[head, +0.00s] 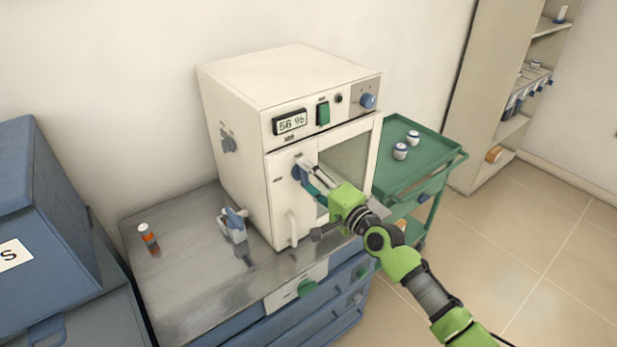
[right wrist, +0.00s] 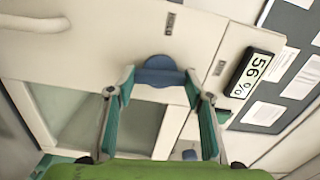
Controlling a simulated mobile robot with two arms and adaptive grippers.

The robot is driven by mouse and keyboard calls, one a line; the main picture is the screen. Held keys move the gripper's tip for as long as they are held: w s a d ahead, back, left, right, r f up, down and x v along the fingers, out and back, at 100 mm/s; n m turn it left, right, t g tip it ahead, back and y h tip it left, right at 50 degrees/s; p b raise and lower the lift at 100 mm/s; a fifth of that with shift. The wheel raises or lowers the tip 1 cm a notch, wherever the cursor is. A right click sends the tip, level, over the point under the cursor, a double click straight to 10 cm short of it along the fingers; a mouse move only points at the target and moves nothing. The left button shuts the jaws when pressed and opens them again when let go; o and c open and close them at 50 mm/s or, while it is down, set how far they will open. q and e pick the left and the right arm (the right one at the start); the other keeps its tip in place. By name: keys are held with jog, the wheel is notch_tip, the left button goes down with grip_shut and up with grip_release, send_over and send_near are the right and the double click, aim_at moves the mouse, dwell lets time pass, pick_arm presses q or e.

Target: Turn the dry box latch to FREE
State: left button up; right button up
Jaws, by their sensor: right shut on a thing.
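The dry box (head: 235,95) is a cream cabinet on the steel bench, with a windowed door and a display reading 56 %. Its latch is a blue knob (head: 296,173) on the front; it also shows in the right wrist view (right wrist: 160,72). My right gripper (head: 305,168) reaches in from the lower right and is shut on the latch, with one fingertip on each side of it (right wrist: 159,78). Small dark labels (right wrist: 170,22) sit near the latch, but their words are too small to read. My left gripper is not in view.
A white door handle (head: 292,229) stands out below the latch. A small orange-and-white bottle (head: 148,240) and a grey-and-blue item (head: 233,226) stand on the bench (head: 190,290). A green cart (head: 425,147) with two jars is at the right. A blue cabinet (head: 50,230) is at left.

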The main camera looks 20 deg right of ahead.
jog(key=shift+m, duration=0.6)
jog(key=o, duration=1.1)
jog(key=shift+s+d+f, duration=0.1)
jog(key=shift+s+d, duration=0.15)
jog(key=shift+s, duration=0.3)
jog(key=v, duration=1)
jog(key=shift+s+d, duration=0.15)
jog(key=shift+s, duration=0.25)
